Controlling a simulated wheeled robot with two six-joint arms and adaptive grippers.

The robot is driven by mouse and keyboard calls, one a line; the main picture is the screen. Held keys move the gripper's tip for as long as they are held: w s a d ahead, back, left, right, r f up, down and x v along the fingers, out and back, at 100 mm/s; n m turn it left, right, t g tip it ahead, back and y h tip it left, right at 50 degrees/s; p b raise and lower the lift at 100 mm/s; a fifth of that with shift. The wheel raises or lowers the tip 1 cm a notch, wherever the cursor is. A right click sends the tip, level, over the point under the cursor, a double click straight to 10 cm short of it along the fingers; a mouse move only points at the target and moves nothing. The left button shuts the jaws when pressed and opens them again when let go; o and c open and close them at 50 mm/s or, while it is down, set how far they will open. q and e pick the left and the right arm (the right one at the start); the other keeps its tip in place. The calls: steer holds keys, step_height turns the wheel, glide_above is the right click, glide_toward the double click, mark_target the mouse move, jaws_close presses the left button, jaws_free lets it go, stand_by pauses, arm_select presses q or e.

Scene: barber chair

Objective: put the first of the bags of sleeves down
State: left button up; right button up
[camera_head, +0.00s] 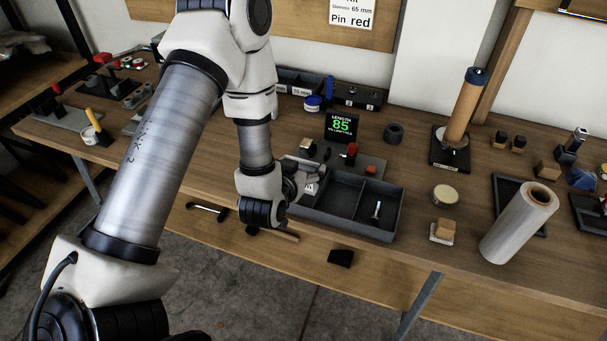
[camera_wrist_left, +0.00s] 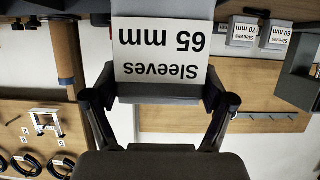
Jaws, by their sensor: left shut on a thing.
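In the left wrist view, a bag of sleeves (camera_wrist_left: 160,48) carries a white label reading "Sleeves 65 mm", upside down in the picture. My left gripper (camera_wrist_left: 160,97) is shut on it, one finger at each side of its dark lower part. In the head view, my left gripper (camera_head: 292,188) is low at the left end of a grey divided tray (camera_head: 345,222), mostly hidden by my own wrist. A small white label shows there. I cannot tell whether the bag touches the tray. My right gripper is not in view.
A small metal piece (camera_head: 376,210) lies in the tray's right compartment. A display (camera_head: 342,127) reading 85 stands behind. A wall sign (camera_head: 352,13) reads "Sleeves 65 mm, Pin red". The wrist view shows labelled 70 mm (camera_wrist_left: 275,37) and 60 mm bags (camera_wrist_left: 243,30).

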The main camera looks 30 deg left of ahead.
arm_select(q)
steer(key=shift+w+a, duration=0.25)
steer(key=shift+w, duration=0.2)
steer(key=f, duration=0.1)
steer(key=f+p, duration=0.1)
steer(key=f, duration=0.1)
steer(key=shift+w+a, duration=0.15)
steer(key=shift+w, duration=0.25)
steer(key=shift+w+f, duration=0.1)
steer(key=shift+f, duration=0.35)
steer(key=o, duration=1.1)
steer(key=shift+f, duration=0.1)
